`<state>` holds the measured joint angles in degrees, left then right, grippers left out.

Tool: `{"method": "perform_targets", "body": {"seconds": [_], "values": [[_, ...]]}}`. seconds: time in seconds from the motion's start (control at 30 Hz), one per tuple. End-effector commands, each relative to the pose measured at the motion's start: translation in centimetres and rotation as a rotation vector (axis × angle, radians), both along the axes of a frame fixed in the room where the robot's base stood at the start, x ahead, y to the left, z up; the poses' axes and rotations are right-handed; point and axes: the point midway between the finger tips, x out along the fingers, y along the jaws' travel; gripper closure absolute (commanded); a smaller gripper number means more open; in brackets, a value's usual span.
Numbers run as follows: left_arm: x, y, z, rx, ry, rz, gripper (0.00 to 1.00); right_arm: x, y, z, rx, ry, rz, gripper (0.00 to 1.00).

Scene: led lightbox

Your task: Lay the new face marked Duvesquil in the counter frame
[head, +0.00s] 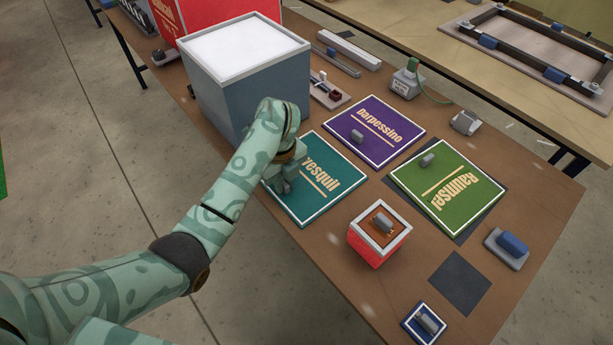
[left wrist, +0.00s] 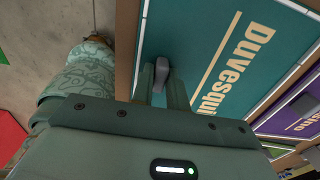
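The teal face marked Duvesquil (head: 325,187) lies flat on the brown table, partly covered by my left arm. It also shows in the left wrist view (left wrist: 200,35). My left gripper (head: 284,184) is low over its near-left side. In the left wrist view the two fingers (left wrist: 162,88) stand close on either side of the face's grey handle (left wrist: 162,70) and appear shut on it. A large grey box (head: 235,95) with a white top and raised white rim stands behind; no label shows which thing is the counter frame. My right gripper is not in view.
A purple face (head: 385,122) and a green face (head: 455,175) lie to the right. A small red box (head: 365,250), a small blue panel (head: 413,333) and a blue-topped block (head: 508,245) stand nearer the right. A red sign box (head: 215,15) is behind.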

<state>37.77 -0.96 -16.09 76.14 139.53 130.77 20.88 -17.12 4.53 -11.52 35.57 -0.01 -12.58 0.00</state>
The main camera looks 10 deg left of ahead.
Motion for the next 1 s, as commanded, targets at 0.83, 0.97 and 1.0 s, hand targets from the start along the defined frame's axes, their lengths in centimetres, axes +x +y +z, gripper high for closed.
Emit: {"method": "perform_targets", "body": {"seconds": [0.83,0.97,1.0], "values": [[0.0,0.0,1.6,0.000,-0.001,0.000,1.00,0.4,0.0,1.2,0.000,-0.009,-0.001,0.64],[0.0,0.0,2.0,-0.001,-0.001,0.000,1.00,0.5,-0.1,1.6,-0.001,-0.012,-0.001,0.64],[0.0,0.0,2.1,-0.001,-0.001,0.000,1.00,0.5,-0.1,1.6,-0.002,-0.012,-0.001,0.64]]}}
